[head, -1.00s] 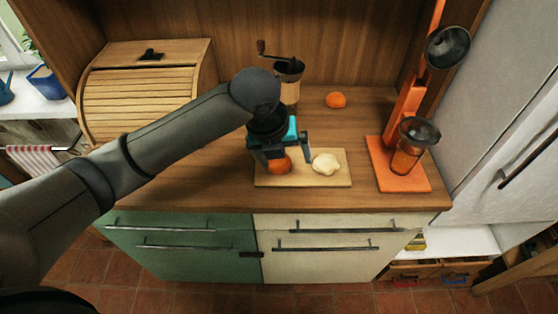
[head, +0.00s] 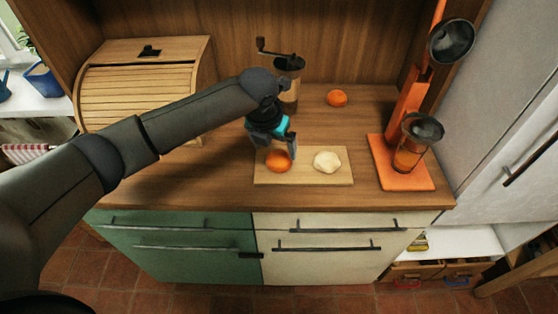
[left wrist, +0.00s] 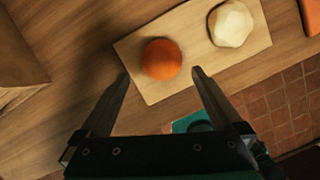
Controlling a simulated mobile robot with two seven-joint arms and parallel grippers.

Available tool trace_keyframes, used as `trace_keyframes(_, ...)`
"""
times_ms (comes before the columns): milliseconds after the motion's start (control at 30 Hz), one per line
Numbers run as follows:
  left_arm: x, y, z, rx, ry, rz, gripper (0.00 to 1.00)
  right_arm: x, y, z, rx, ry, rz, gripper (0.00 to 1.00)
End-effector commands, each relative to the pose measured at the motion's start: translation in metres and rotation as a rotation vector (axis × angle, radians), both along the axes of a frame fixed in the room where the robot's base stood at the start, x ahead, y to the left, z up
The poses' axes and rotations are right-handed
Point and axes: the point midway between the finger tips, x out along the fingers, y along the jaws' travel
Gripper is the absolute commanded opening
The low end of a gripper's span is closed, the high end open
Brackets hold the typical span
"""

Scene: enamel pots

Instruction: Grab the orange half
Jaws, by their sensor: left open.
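The orange half (head: 278,161) rests on a wooden cutting board (head: 318,179), skin side up; its cut face is not visible. It shows as an orange dome in the left wrist view (left wrist: 161,59). A pale, lumpy, rounded piece (head: 327,161) lies to its right on the board. My left gripper (head: 273,149) is open and empty, just above and behind the orange half. In the left wrist view its fingers (left wrist: 161,74) point toward the fruit, one to each side, with the fruit beyond the tips. My right gripper is not in view.
A whole-looking orange (head: 337,98) sits farther back on the counter. A coffee grinder (head: 289,82) stands behind my gripper. An orange juicer stand (head: 402,182) with a glass is at right, a roll-top bread box (head: 140,95) at left. The counter left of the board is clear.

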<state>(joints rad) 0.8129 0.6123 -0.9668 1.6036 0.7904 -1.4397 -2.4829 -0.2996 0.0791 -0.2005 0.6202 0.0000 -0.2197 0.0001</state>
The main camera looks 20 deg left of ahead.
Motion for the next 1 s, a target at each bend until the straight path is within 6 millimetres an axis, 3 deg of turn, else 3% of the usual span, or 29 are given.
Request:
trace_keyframes(433,0.014,-0.004,-0.047,-0.001,0.001,0.002,1.0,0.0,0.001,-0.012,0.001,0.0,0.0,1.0)
trace_keyframes(767,0.016,-0.005,-0.051,0.0,-0.001,0.0,1.0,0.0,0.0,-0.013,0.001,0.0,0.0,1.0)
trace_keyframes(1000,0.016,-0.004,-0.051,0.0,-0.001,0.0,0.74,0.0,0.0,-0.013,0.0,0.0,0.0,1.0)
